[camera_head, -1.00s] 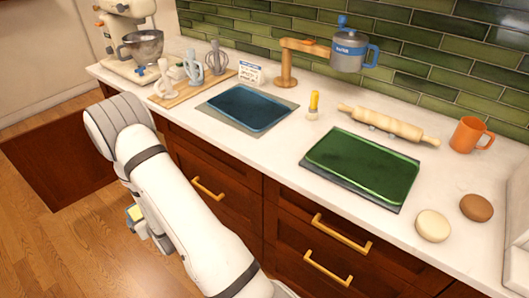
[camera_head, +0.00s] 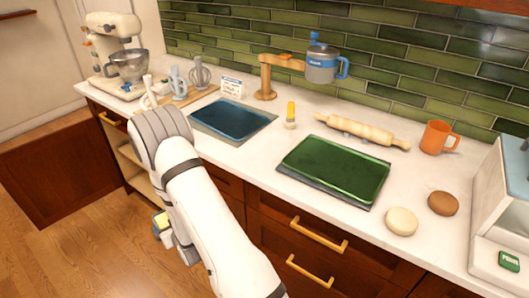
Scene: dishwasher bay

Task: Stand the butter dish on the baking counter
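The white baking counter (camera_head: 245,170) runs along the green tiled wall, and its top shows clearly. My arm rises in front of it and bends back down, with its end low on the left, below the counter top. My gripper (camera_head: 164,232) is mostly hidden behind my own arm, and its fingers cannot be made out. A small yellow and pale grey piece shows at that end; I cannot tell whether it is the butter dish in my gripper. No butter dish shows clearly on the counter.
A blue tray (camera_head: 232,120) and a green tray (camera_head: 335,170) lie on the counter. A rolling pin (camera_head: 362,131), brush (camera_head: 290,115), orange mug (camera_head: 438,138), two round lumps and a pale machine (camera_head: 500,215) stand around. Mixer (camera_head: 115,55) and whisks are left. Bare counter lies between the trays.

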